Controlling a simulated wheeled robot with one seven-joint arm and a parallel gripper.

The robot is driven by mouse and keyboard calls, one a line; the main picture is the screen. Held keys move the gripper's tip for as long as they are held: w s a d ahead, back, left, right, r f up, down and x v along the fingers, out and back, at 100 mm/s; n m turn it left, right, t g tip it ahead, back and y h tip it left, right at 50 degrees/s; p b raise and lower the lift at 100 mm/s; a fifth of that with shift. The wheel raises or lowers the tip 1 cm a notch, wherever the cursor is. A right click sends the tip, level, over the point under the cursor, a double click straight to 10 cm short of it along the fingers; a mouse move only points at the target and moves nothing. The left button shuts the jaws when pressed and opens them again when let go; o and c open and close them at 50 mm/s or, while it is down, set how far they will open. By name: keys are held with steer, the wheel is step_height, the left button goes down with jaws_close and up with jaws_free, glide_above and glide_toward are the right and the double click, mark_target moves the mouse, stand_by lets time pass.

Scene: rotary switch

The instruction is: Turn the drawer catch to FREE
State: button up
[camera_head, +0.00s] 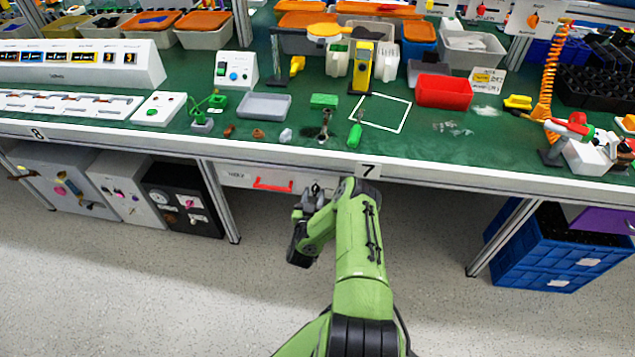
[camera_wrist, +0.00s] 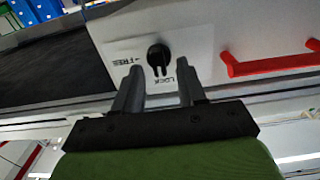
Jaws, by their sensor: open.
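The drawer (camera_head: 235,176) is a pale front under the bench, with a red handle (camera_head: 272,185). In the wrist view, which shows the drawer front upside down, the black catch knob (camera_wrist: 158,54) sits on the pale panel. The word FREE with an arrow is at its left and LOCK is below it. The knob's bar lies toward LOCK. My gripper (camera_wrist: 160,69) is open, with one finger on each side of the knob's lower end; I cannot tell whether they touch it. In the head view my gripper (camera_head: 314,194) is at the drawer front and largely hides the catch.
The red handle (camera_wrist: 268,65) is right of the catch in the wrist view. A metal leg (camera_head: 219,200) stands left of the drawer. Dark and white boxes are further left; a blue crate (camera_head: 545,250) is at right.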

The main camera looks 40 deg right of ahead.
steer(key=shift+r, duration=0.1)
steer(key=shift+c, duration=0.4)
jaws_close()
